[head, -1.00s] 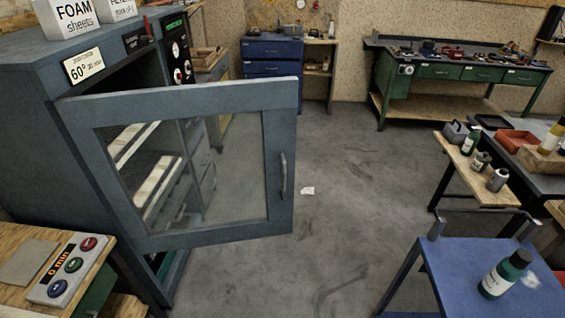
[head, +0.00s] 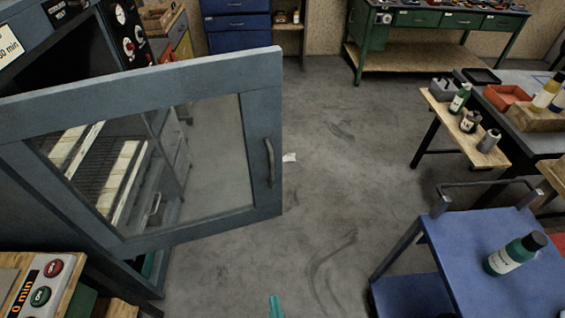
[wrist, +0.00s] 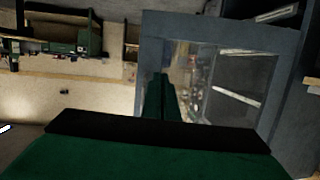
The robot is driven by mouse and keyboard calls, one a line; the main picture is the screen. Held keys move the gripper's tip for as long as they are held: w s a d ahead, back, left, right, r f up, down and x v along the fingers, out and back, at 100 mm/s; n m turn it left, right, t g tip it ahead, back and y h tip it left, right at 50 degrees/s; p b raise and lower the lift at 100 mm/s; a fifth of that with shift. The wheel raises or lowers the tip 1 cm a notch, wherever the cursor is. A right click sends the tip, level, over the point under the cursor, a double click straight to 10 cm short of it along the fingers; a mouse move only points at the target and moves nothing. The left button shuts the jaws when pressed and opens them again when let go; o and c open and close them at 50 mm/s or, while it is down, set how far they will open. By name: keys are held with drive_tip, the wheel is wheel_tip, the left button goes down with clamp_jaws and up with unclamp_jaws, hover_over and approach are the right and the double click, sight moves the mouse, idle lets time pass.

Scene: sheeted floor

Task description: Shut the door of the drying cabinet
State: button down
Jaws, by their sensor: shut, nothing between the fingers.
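The drying cabinet (head: 60,27) stands at the left in the head view. Its door (head: 262,120), a grey-blue frame around a clear pane, stands wide open toward the middle of the floor. A vertical handle (head: 270,162) is on the door's free edge. Racks with pale strips show through the pane. My gripper (wrist: 161,78) is shut and empty in the wrist view, its green fingers together. The door frame (wrist: 220,24) shows beyond the fingers there; I cannot tell the gap. A green tip of my gripper (head: 275,300) shows at the bottom of the head view, apart from the door.
A blue cart (head: 510,285) with a green bottle (head: 515,254) stands at lower right. A small wooden bench (head: 462,130) with bottles is behind it. A control box (head: 40,285) sits on a wooden top at lower left. Grey floor (head: 330,200) is clear between door and cart.

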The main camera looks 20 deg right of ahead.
drive_tip(key=w+d, duration=0.4)
drive_tip(key=w, duration=0.4)
drive_tip(key=n+t+y, duration=0.2)
drive_tip(key=t, duration=0.1)
approach(280, 157)
drive_tip(key=w, duration=0.6)
drive_tip(key=shift+w, duration=0.2)
